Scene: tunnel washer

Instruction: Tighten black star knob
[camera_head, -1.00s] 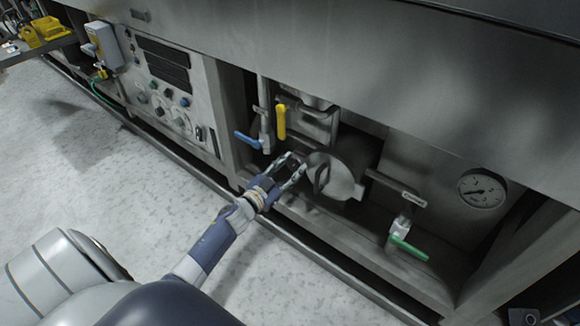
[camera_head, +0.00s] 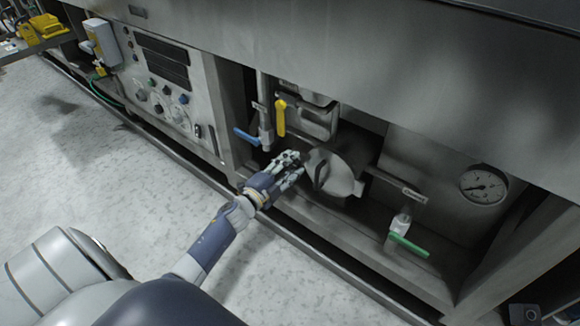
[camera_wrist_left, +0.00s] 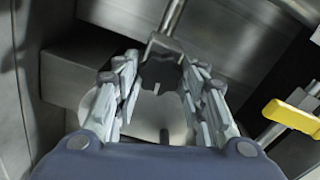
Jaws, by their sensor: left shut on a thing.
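My left gripper (camera_head: 294,163) is at the left side of the round metal cover in the open bay. It is shut on the black star knob (camera_wrist_left: 160,72), which shows dark between the fingertips in the left wrist view. In the head view the fingers largely hide the knob. The left gripper also shows in the wrist view (camera_wrist_left: 160,80), with a finger on each side of the knob. The round metal cover (camera_head: 342,176) has a curved handle on its face. My right gripper is not in view.
A yellow lever (camera_head: 281,118) and a blue lever (camera_head: 247,138) are just above and left of my gripper. A green valve handle (camera_head: 409,246) and a pressure gauge (camera_head: 483,187) are at the right. A control panel (camera_head: 165,85) is at the left. The floor in front is clear.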

